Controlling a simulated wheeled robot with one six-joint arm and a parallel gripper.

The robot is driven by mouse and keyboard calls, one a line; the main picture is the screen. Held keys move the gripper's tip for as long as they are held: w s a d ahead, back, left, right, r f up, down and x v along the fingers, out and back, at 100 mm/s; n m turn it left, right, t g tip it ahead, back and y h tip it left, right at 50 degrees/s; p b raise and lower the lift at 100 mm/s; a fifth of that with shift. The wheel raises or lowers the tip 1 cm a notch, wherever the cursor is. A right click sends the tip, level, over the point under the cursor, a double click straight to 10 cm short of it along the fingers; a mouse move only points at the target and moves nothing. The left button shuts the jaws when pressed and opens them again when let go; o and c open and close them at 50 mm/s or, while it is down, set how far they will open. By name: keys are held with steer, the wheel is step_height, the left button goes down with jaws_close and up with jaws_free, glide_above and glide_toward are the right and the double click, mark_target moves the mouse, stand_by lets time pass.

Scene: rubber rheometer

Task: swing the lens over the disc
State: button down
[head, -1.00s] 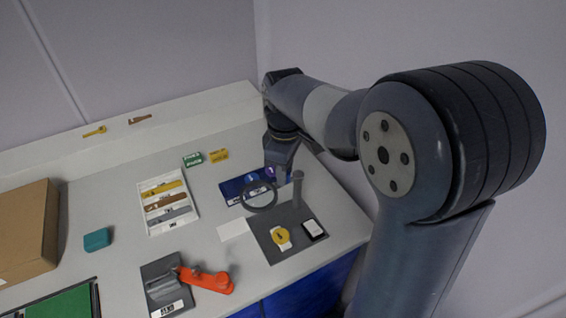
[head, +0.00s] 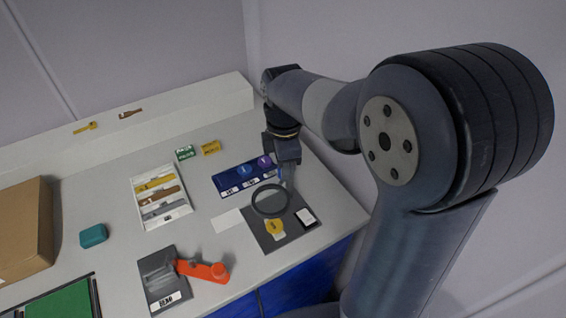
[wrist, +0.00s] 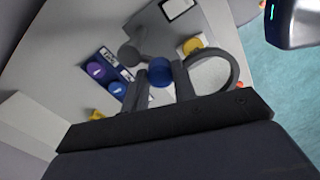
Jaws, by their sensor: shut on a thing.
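The lens (head: 270,201) is a dark ring on a post standing on a grey plate. It also shows in the wrist view (wrist: 212,73). The yellow disc (head: 274,227) lies on the plate on a pale piece, just in front of the ring in the head view; it also shows in the wrist view (wrist: 192,45). The ring is near the disc, not fully over it as seen. My gripper (head: 287,180) is at the far edge of the ring, and in the wrist view its fingers (wrist: 161,80) are shut on a blue knob (wrist: 160,70) beside the ring.
A blue rack (head: 228,181) with blue and purple discs stands left of my gripper. A white card (head: 227,219) and a small white-faced device (head: 307,217) flank the disc.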

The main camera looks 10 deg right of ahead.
stand_by(0.3)
steer(key=c, duration=1.1)
jaws_free()
steer(key=shift+c, duration=0.2)
step_height(320, 180, up, 11)
steer(key=shift+f, duration=0.15)
step_height(320, 180, down, 11)
steer(key=shift+r, duration=0.1)
steer(key=shift+r, duration=0.15)
